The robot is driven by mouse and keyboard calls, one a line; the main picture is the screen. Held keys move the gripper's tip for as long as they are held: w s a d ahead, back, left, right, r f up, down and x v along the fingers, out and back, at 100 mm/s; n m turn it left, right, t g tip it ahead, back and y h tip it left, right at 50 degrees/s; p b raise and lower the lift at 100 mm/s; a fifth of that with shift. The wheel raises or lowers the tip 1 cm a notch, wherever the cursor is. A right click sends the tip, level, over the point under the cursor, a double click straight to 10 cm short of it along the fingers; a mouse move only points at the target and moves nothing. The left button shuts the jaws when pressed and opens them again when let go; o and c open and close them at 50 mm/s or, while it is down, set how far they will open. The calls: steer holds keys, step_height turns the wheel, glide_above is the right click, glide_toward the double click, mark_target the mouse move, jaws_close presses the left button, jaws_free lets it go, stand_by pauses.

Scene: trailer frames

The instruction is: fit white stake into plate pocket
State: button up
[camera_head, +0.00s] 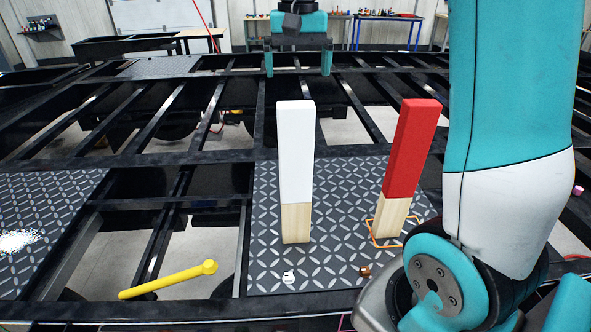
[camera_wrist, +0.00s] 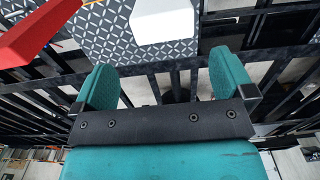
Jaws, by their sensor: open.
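The white stake (camera_head: 296,150), white above and bare wood below, stands upright on the dark diamond plate (camera_head: 335,200) in the head view. In the wrist view the white stake (camera_wrist: 165,20) shows at the top middle, beyond the fingers. My gripper (camera_head: 297,72) is on the far side of the stakes, open and empty, its two teal fingers apart. The open gripper (camera_wrist: 165,78) also fills the wrist view's lower part. Whether the white stake's foot sits in a pocket cannot be told.
A red stake (camera_head: 412,140) leans slightly, right of the white one; an orange outline (camera_head: 374,238) surrounds its foot. It shows at the wrist view's left (camera_wrist: 35,32). A yellow rod-like thing (camera_head: 168,281) lies front left. Black frame beams (camera_head: 130,160) with open gaps surround the plate.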

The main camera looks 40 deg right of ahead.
mark_target(296, 103)
step_height(296, 103, down, 3)
steer(key=shift+f+p, duration=0.2)
steer(key=shift+p, duration=0.1)
steer(key=shift+s+a+f+p, duration=0.1)
steer(key=shift+a+f+p, duration=0.05)
steer(key=shift+f+p, duration=0.45)
steer(key=f+p, duration=0.1)
steer(key=f, duration=0.3)
steer(key=shift+a+f, duration=0.15)
steer(key=shift+a, duration=0.05)
steer(key=c, duration=1.5)
